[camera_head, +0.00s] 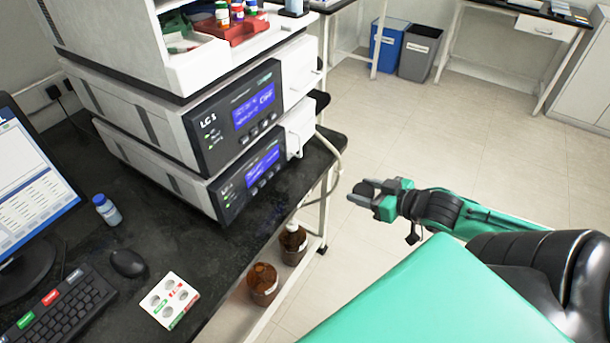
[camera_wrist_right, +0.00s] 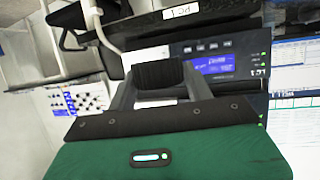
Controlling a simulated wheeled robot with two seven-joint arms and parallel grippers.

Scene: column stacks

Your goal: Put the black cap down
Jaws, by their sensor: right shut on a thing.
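The black cap (camera_wrist_right: 158,75) is a dark ribbed cylinder between the two fingers of my right gripper (camera_wrist_right: 160,88) in the wrist view. My right gripper is shut on it. In the head view my right gripper (camera_head: 366,193) is over the open floor, to the right of the dark bench (camera_head: 215,262) and clear of it. The black cap (camera_head: 363,188) shows there only as a small dark shape at the fingers. My left gripper is not in view.
On the bench are a white card with round marks (camera_head: 172,301), a mouse (camera_head: 128,263), a keyboard (camera_head: 60,305), a blue-capped bottle (camera_head: 107,210) and stacked instruments (camera_head: 215,140). Brown bottles (camera_head: 263,284) stand below its edge. Bench space between the card and instruments is clear.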

